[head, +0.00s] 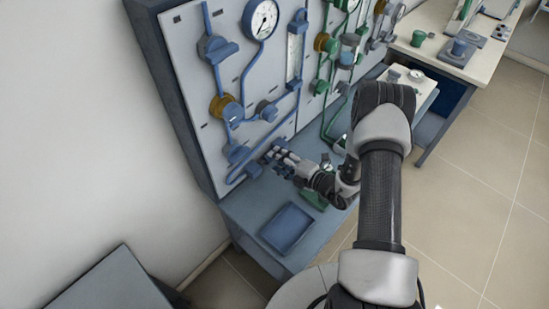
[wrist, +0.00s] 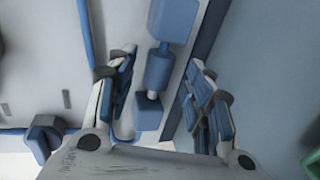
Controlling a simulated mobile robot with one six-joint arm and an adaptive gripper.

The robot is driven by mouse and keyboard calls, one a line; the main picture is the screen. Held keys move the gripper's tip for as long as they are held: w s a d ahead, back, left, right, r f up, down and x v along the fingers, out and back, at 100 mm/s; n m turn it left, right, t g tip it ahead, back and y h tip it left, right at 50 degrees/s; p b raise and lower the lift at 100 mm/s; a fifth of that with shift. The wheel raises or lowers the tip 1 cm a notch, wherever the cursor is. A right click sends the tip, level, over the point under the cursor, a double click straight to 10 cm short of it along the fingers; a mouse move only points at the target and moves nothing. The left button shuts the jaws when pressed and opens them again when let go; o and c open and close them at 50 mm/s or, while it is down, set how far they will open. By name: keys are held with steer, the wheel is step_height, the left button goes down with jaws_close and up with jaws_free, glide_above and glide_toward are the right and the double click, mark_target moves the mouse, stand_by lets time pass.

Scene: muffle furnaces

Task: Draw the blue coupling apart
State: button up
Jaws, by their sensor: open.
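In the wrist view a blue fitting, which looks like the coupling (wrist: 158,70), stands between my fingers. It is a rounded blue piece with a larger blue block (wrist: 172,20) above it and a smaller blue block (wrist: 148,112) below, joined by a short pale neck. My gripper (wrist: 160,88) is open, with one finger on each side of the fitting and visible gaps to it. In the head view my gripper (head: 276,157) is at the lower edge of the panel, beside the blue fittings (head: 237,153); the coupling cannot be clearly told apart there.
The upright panel (head: 185,50) carries a gauge (head: 264,20), blue pipes, yellow-brown knobs and green fittings to the right. A blue tray (head: 286,228) lies on the ledge below. A white-topped bench (head: 480,68) stands at upper right. Floor at right is clear.

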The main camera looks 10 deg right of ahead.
steer(key=v, duration=0.9)
